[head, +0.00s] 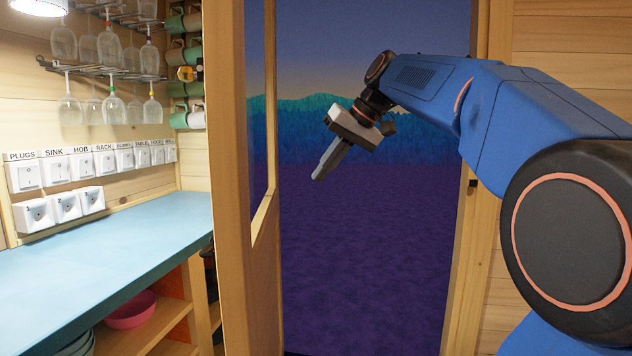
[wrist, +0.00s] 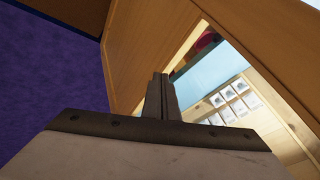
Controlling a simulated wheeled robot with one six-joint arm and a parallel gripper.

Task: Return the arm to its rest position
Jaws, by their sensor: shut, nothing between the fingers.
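My gripper (head: 319,176) hangs at the end of my raised blue arm, in front of the open doorway in the head view. Its fingers point down and to the left, and they are together with nothing between them. In the wrist view the shut fingers (wrist: 161,78) stand upright in the middle, pointing toward the wooden door frame. The arm reaches in from the right side of the head view, and its fingers touch nothing that I can see there.
A wooden door (head: 236,190) stands left of the gripper, and a door post (head: 478,200) is on the right. Left are a blue counter (head: 120,245), labelled switches (head: 81,167), hanging glasses (head: 109,48) and mugs (head: 176,56). A pink bowl (head: 130,311) sits on a shelf below. Outside is open purple ground (head: 360,260).

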